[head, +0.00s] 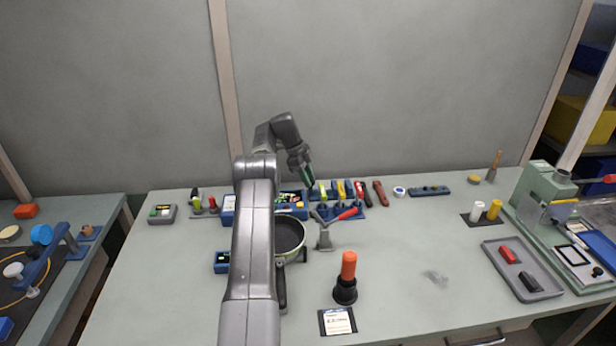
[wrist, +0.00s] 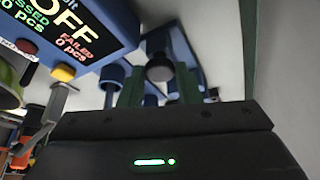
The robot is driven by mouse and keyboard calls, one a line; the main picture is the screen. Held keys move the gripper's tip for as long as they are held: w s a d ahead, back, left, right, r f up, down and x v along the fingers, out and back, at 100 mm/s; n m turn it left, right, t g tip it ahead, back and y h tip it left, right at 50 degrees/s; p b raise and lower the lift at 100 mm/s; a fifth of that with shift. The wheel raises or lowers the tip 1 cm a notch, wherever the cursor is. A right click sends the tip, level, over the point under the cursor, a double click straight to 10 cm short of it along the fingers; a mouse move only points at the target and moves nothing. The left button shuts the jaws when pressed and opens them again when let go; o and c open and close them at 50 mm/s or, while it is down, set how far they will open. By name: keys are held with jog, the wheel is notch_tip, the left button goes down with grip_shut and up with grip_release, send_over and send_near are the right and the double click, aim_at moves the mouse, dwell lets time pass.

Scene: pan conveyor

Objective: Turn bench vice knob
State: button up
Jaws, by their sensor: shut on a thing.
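My gripper (head: 308,180) is at the back middle of the bench, pointing down among blue fixtures. In the wrist view its two green fingers (wrist: 160,88) are shut on a dark round knob (wrist: 160,68), which shows between them. A blue body (wrist: 188,50) lies behind the knob and looks like the bench vice. The fingertips' exact contact with the knob is hard to make out. In the head view the knob is too small or hidden to tell.
A blue counter box (wrist: 75,30) reading OFF is close beside the gripper. A grey clamp (head: 324,238) with a red handle, a pan (head: 290,238) and a row of coloured tools (head: 360,192) stand near. An orange-topped black tool (head: 347,275) stands in front.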

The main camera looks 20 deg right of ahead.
jog(key=o, duration=1)
jog(key=shift+c, duration=0.2)
jog(key=shift+w+a+r, duration=0.15)
jog(key=shift+w+r, duration=0.05)
jog(key=shift+r, duration=0.3)
jog(key=p+v, duration=0.6)
jog(key=p, duration=0.1)
jog(key=shift+r+p, duration=0.2)
jog(key=shift+p, duration=0.2)
jog(key=shift+a, duration=0.15)
